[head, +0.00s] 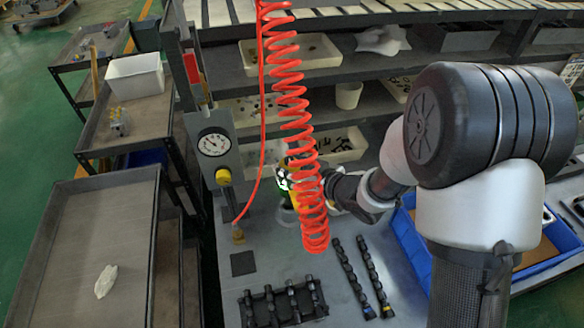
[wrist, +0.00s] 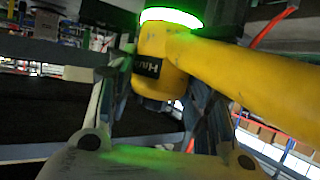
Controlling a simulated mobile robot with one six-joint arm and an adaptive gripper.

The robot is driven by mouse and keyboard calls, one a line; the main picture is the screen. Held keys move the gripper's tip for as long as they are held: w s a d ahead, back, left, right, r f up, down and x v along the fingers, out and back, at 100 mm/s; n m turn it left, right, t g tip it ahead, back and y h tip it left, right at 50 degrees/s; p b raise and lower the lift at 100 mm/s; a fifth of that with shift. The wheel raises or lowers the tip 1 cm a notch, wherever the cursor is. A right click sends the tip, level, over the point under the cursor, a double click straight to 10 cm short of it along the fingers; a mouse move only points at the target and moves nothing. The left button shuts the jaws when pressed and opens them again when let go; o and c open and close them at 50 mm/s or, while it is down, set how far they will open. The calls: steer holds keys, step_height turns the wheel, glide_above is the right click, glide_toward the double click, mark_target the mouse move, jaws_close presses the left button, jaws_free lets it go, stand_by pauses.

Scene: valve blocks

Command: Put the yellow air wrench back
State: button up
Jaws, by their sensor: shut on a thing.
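The yellow air wrench (wrist: 235,75) fills the upper right of the wrist view, with a dark label on its body and a glowing green ring at its top. My gripper (wrist: 158,108) is shut on it, one finger on each side of the yellow body. In the head view only a small yellow part of the wrench (head: 294,197) shows, behind the red coiled hose (head: 291,100). The hose also hides much of my gripper there. Where the wrench's lower end is, I cannot tell.
A pressure gauge (head: 212,142) with a yellow knob (head: 223,176) stands left of the hose. Black valve blocks (head: 284,304) lie on the grey bench (head: 215,285) in front. A blue crate (head: 411,246) is at the right. Shelves with bins (head: 290,54) are behind.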

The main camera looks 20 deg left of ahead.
steer(key=shift+w+f+b, duration=0.1)
steer(key=shift+f+b, duration=2.75)
steer(key=shift+f, duration=0.45)
stand_by(0.4)
steer(key=o, duration=1.5)
steer(key=shift+f, duration=0.1)
steer(key=shift+s+f, duration=0.2)
steer(key=v, duration=1.2)
steer(key=shift+r, duration=0.2)
